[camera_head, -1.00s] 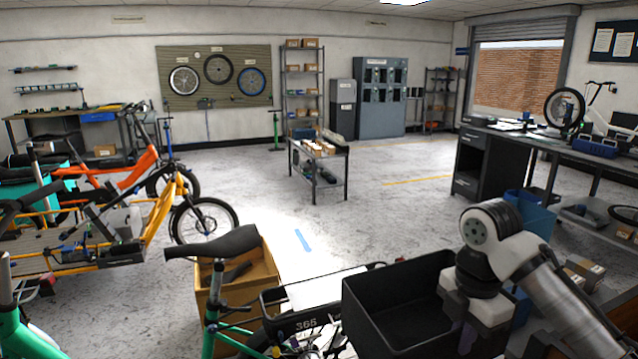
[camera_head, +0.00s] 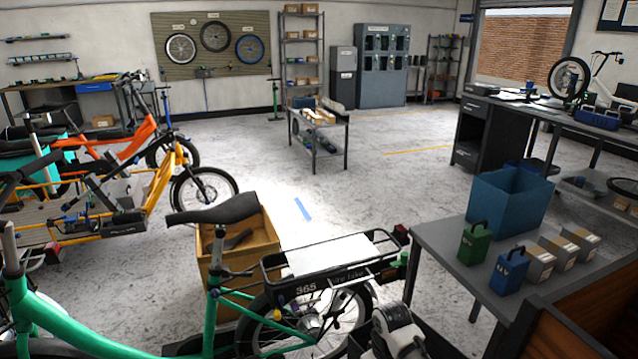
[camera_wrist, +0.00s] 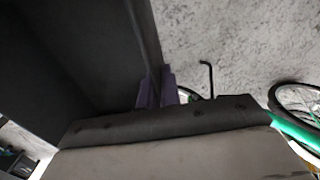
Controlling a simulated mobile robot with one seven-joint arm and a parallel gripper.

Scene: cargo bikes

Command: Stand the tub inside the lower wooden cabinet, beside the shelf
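The tub (camera_wrist: 75,50) is black and deep, and it fills the left of the wrist view. My gripper (camera_wrist: 156,90) is shut on its rim, with a purple-grey finger on each side of the wall. In the head view, only my arm and a dark edge, probably the tub's, show at the bottom. A brown wooden structure (camera_head: 585,325) is at the lower right of the head view, cut off by the frame. It may be the cabinet, but I cannot tell. No shelf inside it is visible.
A grey table (camera_head: 450,250) at the right holds a blue bin (camera_head: 508,205), green and blue canisters and several small boxes. A green cargo bike (camera_head: 290,300) stands close in front, beside a wooden box (camera_head: 262,245). Open floor lies beyond.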

